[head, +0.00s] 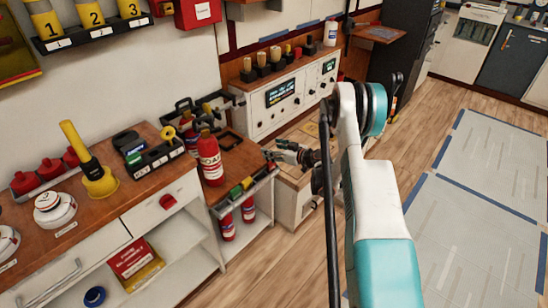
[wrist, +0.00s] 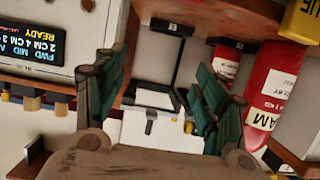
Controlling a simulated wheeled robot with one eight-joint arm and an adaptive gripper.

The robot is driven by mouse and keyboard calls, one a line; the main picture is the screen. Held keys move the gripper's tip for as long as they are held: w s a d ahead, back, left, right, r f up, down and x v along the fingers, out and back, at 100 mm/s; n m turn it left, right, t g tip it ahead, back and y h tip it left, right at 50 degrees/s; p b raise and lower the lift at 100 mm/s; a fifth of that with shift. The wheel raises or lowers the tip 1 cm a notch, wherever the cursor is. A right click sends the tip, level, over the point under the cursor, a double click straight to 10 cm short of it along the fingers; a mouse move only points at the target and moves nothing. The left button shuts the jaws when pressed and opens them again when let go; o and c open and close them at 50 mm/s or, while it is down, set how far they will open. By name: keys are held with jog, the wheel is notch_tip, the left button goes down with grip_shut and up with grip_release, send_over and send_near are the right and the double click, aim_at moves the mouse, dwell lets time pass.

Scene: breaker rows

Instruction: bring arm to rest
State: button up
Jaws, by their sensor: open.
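My arm reaches in from the lower right of the head view, white and teal, bending over near the top. My gripper (head: 283,152) is in the middle of that view, pointing left, beside the white cabinet and right of the red extinguisher on the low shelf. In the wrist view my gripper (wrist: 158,88) has its two dark green fingers spread well apart. Nothing is held between them; a white and dark object shows beyond the gap. The arm hides part of the floor and the cabinet behind it.
A red extinguisher (head: 210,158) stands near my gripper and appears in the wrist view (wrist: 268,95). The white panel (head: 255,118) with a display (wrist: 30,45) is close by. A wooden bench (head: 100,215) fills the left. Floor (head: 470,110) is open at right.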

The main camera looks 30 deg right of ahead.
jog(key=shift+r, duration=0.7)
